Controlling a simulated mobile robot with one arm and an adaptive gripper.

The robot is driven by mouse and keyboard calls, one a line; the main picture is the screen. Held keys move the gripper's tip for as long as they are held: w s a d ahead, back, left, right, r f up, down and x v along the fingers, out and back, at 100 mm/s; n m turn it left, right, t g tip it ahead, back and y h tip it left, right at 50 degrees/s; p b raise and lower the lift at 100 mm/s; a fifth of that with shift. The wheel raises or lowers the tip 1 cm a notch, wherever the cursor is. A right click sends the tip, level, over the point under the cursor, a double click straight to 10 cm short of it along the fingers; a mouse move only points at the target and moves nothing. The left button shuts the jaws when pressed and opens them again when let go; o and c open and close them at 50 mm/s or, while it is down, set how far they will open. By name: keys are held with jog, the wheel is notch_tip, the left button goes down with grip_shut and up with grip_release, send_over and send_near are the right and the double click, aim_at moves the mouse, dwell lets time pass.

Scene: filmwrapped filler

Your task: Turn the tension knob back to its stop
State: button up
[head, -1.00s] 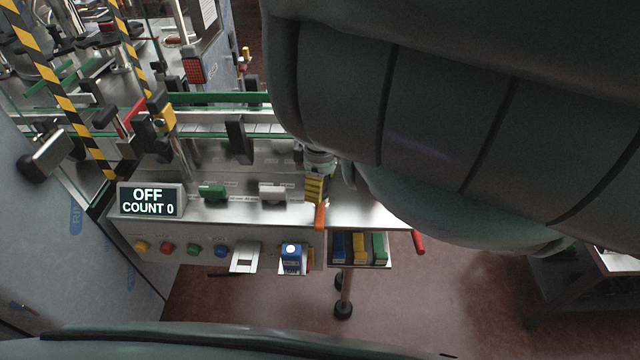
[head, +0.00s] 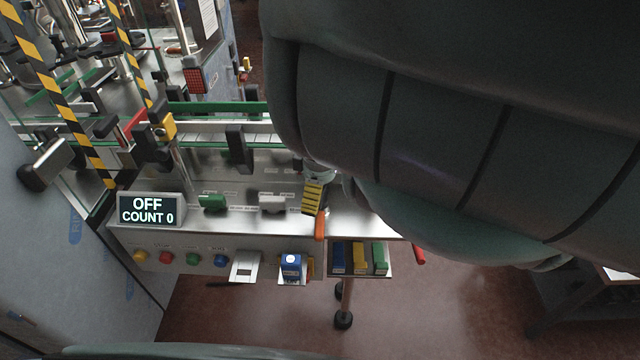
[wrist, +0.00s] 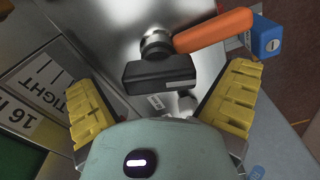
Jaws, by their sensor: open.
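A black bar-shaped knob (wrist: 160,74), which I take for the tension knob, stands on the metal panel in the wrist view. My gripper (wrist: 163,88) is open, with one yellow ribbed finger to each side of the knob; a gap shows on both sides. I cannot tell how deep the fingers reach around it. A label with "TIGHT" and "16" (wrist: 40,95) lies to the left. In the head view my gripper (head: 313,198) is over the right part of the panel and hides the knob.
An orange handle (wrist: 213,31) sits just beyond the knob, and it also shows in the head view (head: 320,228). The display (head: 148,209) reads OFF, COUNT 0. A blue box (head: 291,265) is in front.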

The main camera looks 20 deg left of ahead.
jog(key=shift+d+r, duration=0.1)
jog(key=shift+r, duration=3.4)
